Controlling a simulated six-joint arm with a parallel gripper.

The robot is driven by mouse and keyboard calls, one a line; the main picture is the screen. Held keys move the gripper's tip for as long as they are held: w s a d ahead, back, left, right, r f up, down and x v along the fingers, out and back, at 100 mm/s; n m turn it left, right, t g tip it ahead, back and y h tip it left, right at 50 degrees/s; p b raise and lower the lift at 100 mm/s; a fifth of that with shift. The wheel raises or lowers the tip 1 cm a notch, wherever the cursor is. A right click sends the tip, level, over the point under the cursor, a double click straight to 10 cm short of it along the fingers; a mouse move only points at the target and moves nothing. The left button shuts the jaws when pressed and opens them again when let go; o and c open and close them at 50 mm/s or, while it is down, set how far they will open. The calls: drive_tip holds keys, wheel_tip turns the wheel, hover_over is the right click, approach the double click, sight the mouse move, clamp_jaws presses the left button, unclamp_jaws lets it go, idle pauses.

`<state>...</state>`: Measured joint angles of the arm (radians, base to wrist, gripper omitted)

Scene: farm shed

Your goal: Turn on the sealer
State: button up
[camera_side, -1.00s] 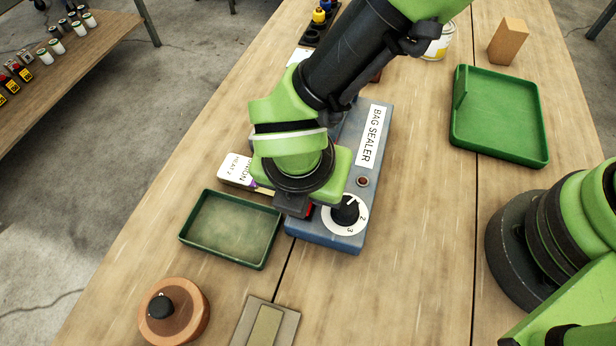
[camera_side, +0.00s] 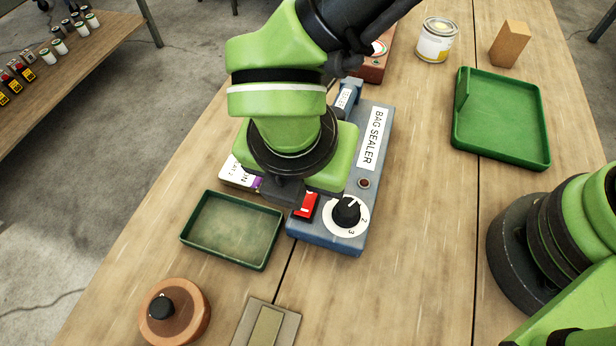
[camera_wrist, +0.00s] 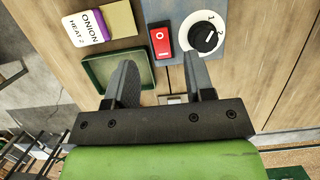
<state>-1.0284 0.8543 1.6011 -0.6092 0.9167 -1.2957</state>
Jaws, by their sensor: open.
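The bag sealer (camera_side: 371,160) is a blue box on the bench, with a white name label. Its red rocker switch (camera_side: 305,207) sits at the near left, beside a black dial (camera_side: 347,211) on a white numbered disc. In the wrist view the switch (camera_wrist: 160,41) carries white marks, and the dial (camera_wrist: 204,37) is to its right. I cannot tell which side of the switch is pressed. A small round lamp (camera_side: 364,183) looks dark. My gripper (camera_wrist: 160,66) is open and empty, its fingers apart just below the switch in the wrist view. In the side view my wrist hides part of the sealer.
A green tray (camera_side: 184,238) lies left of the sealer, with an onion heat card (camera_side: 236,173) behind it. A round wooden piece with a black knob (camera_side: 175,331) is nearer. A larger green tray (camera_side: 458,140), wooden block (camera_side: 508,44) and paint can (camera_side: 436,40) stand right and back.

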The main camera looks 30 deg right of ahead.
sight(303, 212)
drive_tip(key=v, duration=0.4)
drive_tip(key=shift+r, duration=0.2)
drive_tip(key=w+d+r+m+y, duration=0.2)
drive_tip(key=d+r+m+y, duration=0.1)
drive_tip(key=d+r+m, duration=1.1)
drive_tip(key=s+d+r+m+t, duration=0.1)
drive_tip(key=s+d+m, duration=0.3)
drive_tip(key=m, duration=0.4)
drive_tip(key=s+d+r+m+t+y, duration=0.1)
drive_tip(key=s+d+r+m+t, duration=0.1)
drive_tip(key=s+d+m+t, duration=0.2)
drive_tip(key=d+m, duration=0.3)
drive_tip(key=m, duration=0.2)
drive_tip(key=shift+s+d, duration=0.2)
drive_tip(key=shift+d, duration=0.1)
